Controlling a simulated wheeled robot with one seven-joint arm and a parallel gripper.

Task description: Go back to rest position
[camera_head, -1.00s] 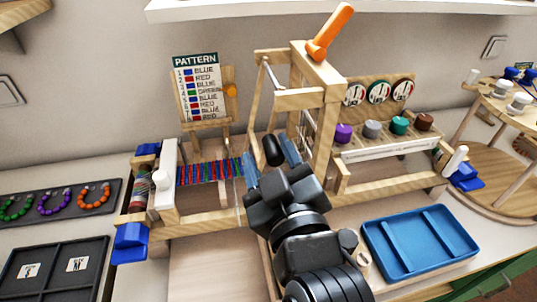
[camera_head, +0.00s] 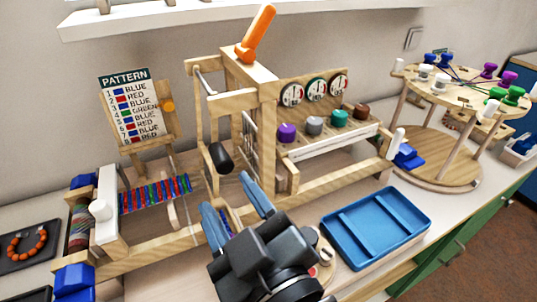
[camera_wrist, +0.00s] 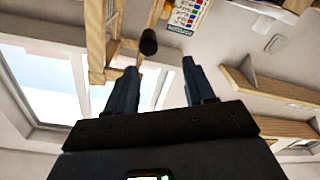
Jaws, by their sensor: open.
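My gripper (camera_head: 237,213) is open in the head view, its two blue fingers apart with nothing seen between them. It is in front of the wooden loom (camera_head: 330,185), near the loom's middle. In the wrist view my gripper (camera_wrist: 155,90) also shows open, and a black cylindrical knob (camera_wrist: 148,42) of the loom appears beyond the fingers. The same black knob (camera_head: 221,157) is just above and behind the fingers in the head view. The lower front of the loom is partly hidden by my gripper.
A blue tray (camera_head: 375,228) lies at the right front. A pattern board (camera_head: 130,105) stands behind striped threads (camera_head: 155,194). A round wooden stand (camera_head: 435,160) with spools is at the far right. An orange-handled lever (camera_head: 256,32) tops the loom. A dark bead board (camera_head: 30,245) lies at left.

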